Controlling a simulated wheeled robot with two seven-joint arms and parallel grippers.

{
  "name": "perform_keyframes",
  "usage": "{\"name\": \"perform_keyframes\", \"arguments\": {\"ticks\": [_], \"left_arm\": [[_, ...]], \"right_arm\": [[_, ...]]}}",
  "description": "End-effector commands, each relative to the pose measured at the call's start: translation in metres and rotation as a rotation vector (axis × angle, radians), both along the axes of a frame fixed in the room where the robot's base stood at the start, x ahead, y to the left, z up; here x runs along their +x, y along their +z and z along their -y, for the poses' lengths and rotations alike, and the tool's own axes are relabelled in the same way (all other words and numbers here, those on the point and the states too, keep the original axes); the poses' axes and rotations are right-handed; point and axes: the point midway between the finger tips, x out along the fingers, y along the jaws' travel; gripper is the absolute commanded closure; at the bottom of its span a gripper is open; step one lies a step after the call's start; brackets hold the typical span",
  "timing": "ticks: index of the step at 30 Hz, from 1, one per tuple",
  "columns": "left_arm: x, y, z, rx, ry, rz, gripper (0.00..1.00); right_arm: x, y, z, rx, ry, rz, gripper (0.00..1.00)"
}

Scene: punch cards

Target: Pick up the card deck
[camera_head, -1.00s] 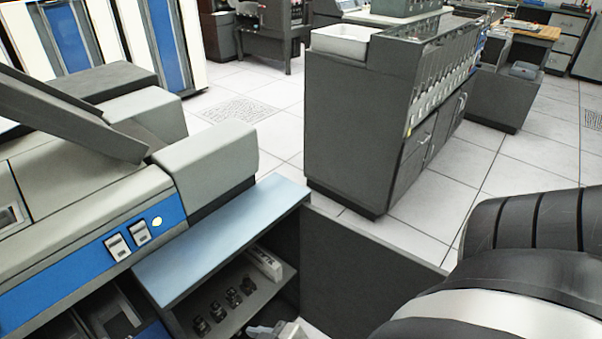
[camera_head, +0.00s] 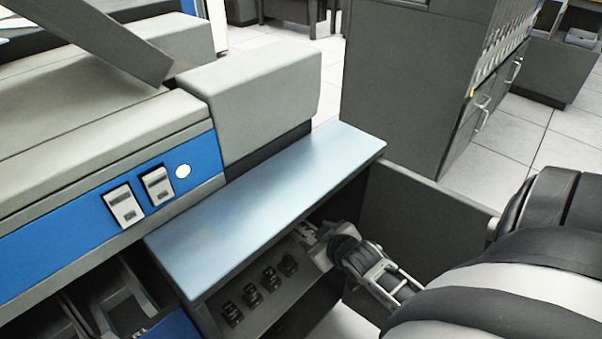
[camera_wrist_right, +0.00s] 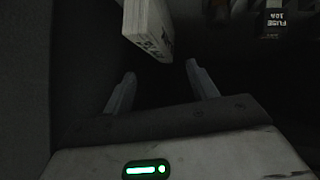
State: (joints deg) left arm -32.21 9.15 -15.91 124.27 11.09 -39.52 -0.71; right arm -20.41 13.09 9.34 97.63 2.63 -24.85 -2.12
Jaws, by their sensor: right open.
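The card deck (camera_wrist_right: 147,28) is a pale block with dark lettering on its side, at the top of the right wrist view. My right gripper (camera_wrist_right: 160,80) is open, its two fingers apart, with the near end of the deck just ahead of the gap between them. A dark gap shows between fingers and deck, and I see no contact. In the head view my right gripper (camera_head: 318,243) reaches into the shelf under the light blue top, and it and the top mostly hide the deck. My left gripper is not in view.
The light blue top (camera_head: 265,205) overhangs the shelf closely above my right gripper. Several small black fuse blocks (camera_head: 268,277) stand on the shelf to the left. A dark side panel (camera_head: 425,215) is on the right. A grey and blue machine (camera_head: 90,215) stands left.

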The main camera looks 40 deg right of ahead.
Motion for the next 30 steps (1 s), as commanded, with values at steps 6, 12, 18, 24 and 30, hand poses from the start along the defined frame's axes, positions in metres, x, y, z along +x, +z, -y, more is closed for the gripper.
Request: {"name": "perform_keyframes", "arguments": {"ticks": [6,12,18,24,30], "left_arm": [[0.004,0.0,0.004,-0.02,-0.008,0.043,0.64],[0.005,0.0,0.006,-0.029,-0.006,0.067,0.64],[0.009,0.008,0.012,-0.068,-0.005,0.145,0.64],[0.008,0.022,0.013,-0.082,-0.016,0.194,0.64],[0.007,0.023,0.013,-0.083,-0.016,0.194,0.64]], "right_arm": [[0.027,-0.021,0.007,-0.001,0.001,0.001,0.42],[0.037,-0.029,0.01,-0.001,0.001,0.0,0.42],[0.061,-0.047,0.019,-0.001,-0.001,0.001,0.42],[0.071,-0.052,0.021,0.001,0.001,0.0,0.42],[0.071,-0.051,0.021,0.001,0.001,0.0,0.47]]}}
